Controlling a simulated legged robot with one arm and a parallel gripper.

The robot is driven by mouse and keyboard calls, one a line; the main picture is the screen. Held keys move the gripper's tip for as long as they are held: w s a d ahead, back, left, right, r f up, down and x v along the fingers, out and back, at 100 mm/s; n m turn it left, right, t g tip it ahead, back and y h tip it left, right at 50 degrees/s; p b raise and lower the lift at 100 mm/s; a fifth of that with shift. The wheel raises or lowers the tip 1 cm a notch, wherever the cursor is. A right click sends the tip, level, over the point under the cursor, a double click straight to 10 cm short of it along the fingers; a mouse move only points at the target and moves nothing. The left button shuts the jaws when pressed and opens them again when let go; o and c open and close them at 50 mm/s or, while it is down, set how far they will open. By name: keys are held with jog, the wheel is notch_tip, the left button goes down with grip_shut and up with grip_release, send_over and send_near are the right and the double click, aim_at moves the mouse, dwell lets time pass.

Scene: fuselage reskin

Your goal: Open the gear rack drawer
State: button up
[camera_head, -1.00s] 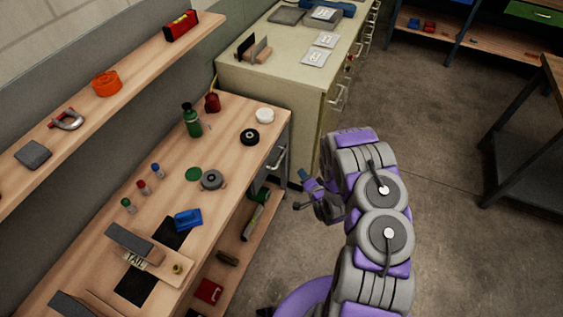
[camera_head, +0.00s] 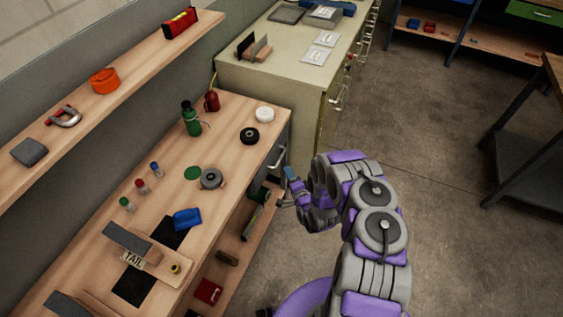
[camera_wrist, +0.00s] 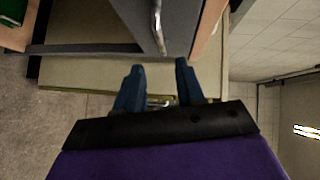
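A grey drawer front with a metal bar handle (camera_head: 279,158) is at the right end of the wooden workbench. It looks closed. I cannot tell from any label whether it is the gear rack drawer. My gripper (camera_head: 288,187) is just in front of and below this handle in the head view. In the wrist view my gripper (camera_wrist: 159,66) has two blue fingers apart with nothing between them. The handle (camera_wrist: 158,28) stands beyond the fingertips, roughly in line with the gap, and appears apart from them.
A beige cabinet (camera_head: 262,83) with handles along its right side stands behind the workbench (camera_head: 228,120). Bottles, discs and a blue tool lie on the bench top. A lower shelf (camera_head: 238,243) holds items. The floor (camera_head: 445,150) to the right is clear.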

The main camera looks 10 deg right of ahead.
jog(key=w+a+f+b, duration=0.1)
jog(key=w+b, duration=0.1)
jog(key=w, duration=0.7)
jog(key=shift+a+f, duration=0.15)
jog(key=shift+f, duration=0.05)
jog(key=shift+w, duration=0.1)
grip_shut()
